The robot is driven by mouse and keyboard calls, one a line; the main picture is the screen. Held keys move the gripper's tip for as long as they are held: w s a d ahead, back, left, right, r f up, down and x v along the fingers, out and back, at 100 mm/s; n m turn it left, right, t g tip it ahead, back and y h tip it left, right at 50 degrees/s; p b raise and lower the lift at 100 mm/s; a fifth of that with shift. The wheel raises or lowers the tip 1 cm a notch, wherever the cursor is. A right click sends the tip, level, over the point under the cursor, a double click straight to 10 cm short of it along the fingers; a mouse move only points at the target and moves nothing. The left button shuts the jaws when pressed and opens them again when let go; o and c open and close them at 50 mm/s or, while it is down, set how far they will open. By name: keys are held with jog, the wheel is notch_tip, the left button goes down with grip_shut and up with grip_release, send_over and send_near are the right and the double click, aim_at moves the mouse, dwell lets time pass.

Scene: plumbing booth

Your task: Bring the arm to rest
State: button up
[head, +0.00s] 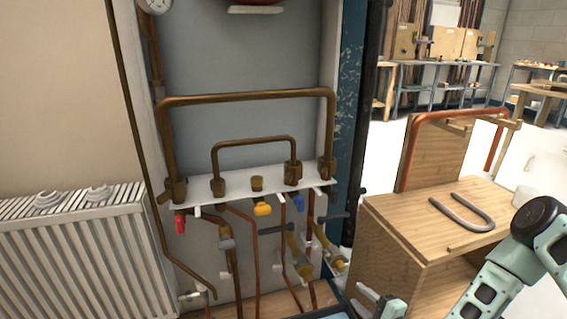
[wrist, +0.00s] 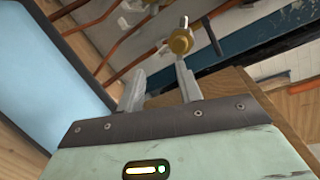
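My gripper (head: 364,297) is low in the head view, between the pipe panel and the wooden bench, at the bottom edge. My arm reaches in from the right. In the wrist view the two grey fingers of my gripper (wrist: 160,80) stand apart with nothing between them. A brass fitting (wrist: 180,41) shows beyond the fingertips there, and I see no contact with it.
The pipe panel (head: 246,70) carries bent copper pipes and valves with red, yellow and blue handles. A wooden bench (head: 400,222) holds a grey U-shaped pipe (head: 466,222). A white radiator (head: 85,250) stands at left. A light blue surface (wrist: 45,75) fills the wrist view's left.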

jog(key=s+a+r+n+g+h, duration=0.1)
jog(key=s+a+r+n+g, duration=0.1)
jog(key=a+r+n+g, duration=0.45)
jog(key=s+a+r+n+g+h, duration=0.1)
jog(key=s+a+r+n+g, duration=0.2)
jog(key=r+n, duration=0.5)
jog(key=s+d+r+n+g+h, duration=0.1)
jog(key=s+r+n+g+h, duration=0.1)
jog(key=s+r+n, duration=0.6)
jog(key=s+r+n+g+h, duration=0.25)
jog(key=s+r, duration=0.35)
jog(key=s, duration=0.7)
notch_tip(320, 180, up, 36)
jog(key=p, duration=3.5)
jog(key=shift+s+d+f+p, duration=0.15)
jog(key=shift+d+f+p, duration=0.1)
jog(key=shift+p, duration=0.05)
